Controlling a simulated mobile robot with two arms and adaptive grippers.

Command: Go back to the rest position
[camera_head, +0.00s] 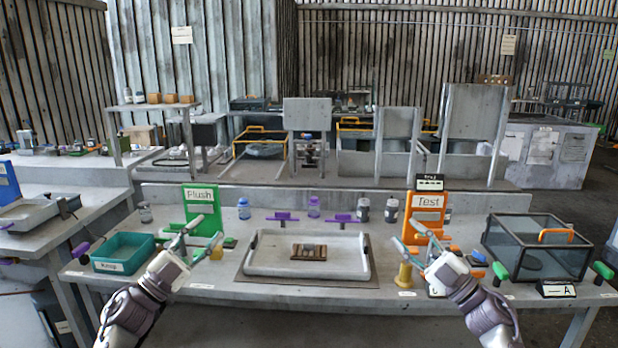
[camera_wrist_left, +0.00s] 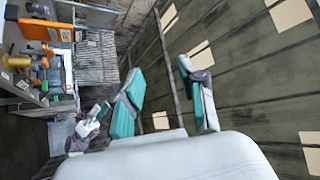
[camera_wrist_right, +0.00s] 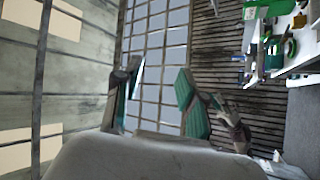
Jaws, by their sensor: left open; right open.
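My right gripper (camera_head: 428,246) is open and empty, raised before the orange Test stand in the head view. Its parted fingers show in the right wrist view (camera_wrist_right: 155,95). Both wrist cameras look sideways over the room, with nothing between the fingers.
A white tray (camera_head: 262,264) with a small brown block (camera_head: 309,252) lies mid-table. The orange Test stand (camera_head: 426,206) and a glass-walled box (camera_head: 535,250) stand right. Small bottles line the back.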

